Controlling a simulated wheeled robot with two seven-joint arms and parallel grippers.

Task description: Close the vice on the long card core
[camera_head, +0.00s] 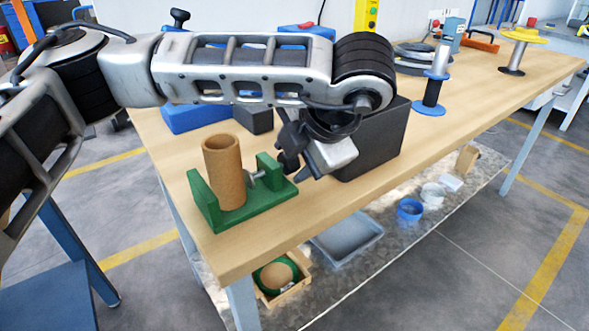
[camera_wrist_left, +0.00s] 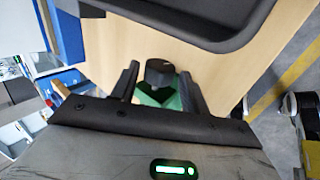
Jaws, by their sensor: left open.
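The green vice (camera_head: 238,205) stands near the front left corner of the wooden table. The long card core (camera_head: 224,172), a brown tube, stands upright in it between the end wall and the grey screw (camera_head: 257,179); whether the screw touches the core is unclear. My left gripper (camera_head: 288,162) is beside the vice's right end, fingers pointing down toward it. In the left wrist view, the open gripper (camera_wrist_left: 160,88) has a dark round knob (camera_wrist_left: 159,72) and part of the green vice (camera_wrist_left: 162,98) between its fingers. The core is not visible there.
A dark block (camera_head: 378,142) stands right behind my left gripper. A blue box (camera_head: 200,117) lies behind the vice. A blue-flanged spool (camera_head: 432,88) and a yellow-topped spool (camera_head: 520,45) stand farther right. The front right of the tabletop is clear.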

